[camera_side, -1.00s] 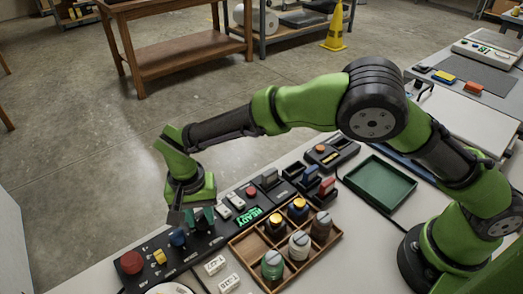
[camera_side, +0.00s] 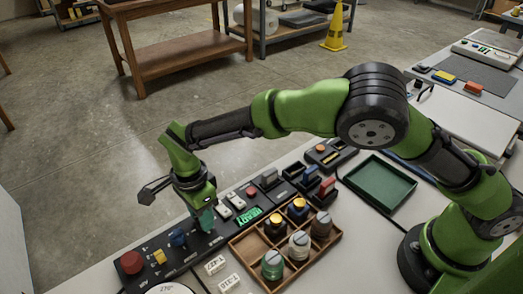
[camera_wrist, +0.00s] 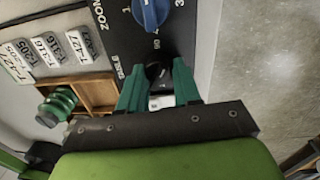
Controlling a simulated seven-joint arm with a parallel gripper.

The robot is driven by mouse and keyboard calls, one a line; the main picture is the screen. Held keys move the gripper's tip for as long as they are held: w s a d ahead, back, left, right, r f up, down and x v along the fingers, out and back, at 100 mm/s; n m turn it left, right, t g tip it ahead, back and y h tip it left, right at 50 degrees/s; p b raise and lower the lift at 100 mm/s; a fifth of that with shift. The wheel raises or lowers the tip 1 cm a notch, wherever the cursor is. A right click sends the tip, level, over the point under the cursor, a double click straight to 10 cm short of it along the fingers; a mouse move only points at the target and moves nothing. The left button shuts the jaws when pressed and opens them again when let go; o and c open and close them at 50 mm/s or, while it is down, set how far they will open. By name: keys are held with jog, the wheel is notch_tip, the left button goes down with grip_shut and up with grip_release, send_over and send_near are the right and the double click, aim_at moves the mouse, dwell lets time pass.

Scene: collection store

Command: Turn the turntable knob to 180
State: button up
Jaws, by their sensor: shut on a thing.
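The turntable knob (camera_wrist: 154,71) is a black round knob on the dark control panel (camera_wrist: 120,30). It sits beside a "TABLE" label, with a "90" mark near it in the wrist view. My gripper (camera_wrist: 159,78) has its two teal fingers on either side of the knob, shut on it. In the side view my gripper (camera_side: 206,220) points down at the panel and hides the knob. The knob's pointer and the rest of its scale are too covered to read.
A blue zoom knob (camera_side: 178,238) is close beside my gripper, then a yellow knob (camera_side: 159,257) and a red button (camera_side: 131,262). White switches (camera_side: 232,206) and a lit READY display (camera_side: 249,218) lie on the other side. A wooden tray (camera_side: 236,250) of bottles stands in front.

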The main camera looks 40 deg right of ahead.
jog(key=m, duration=0.6)
jog(key=shift+s, duration=0.1)
jog(key=m, duration=0.5)
jog(key=shift+m, duration=0.4)
jog(key=shift+y, duration=0.3)
jog(key=o, duration=1.1)
jog(key=shift+c, duration=0.2)
notch_tip(320, 180, up, 17)
jog(key=shift+w+d, duration=0.2)
jog(key=shift+d, duration=0.2)
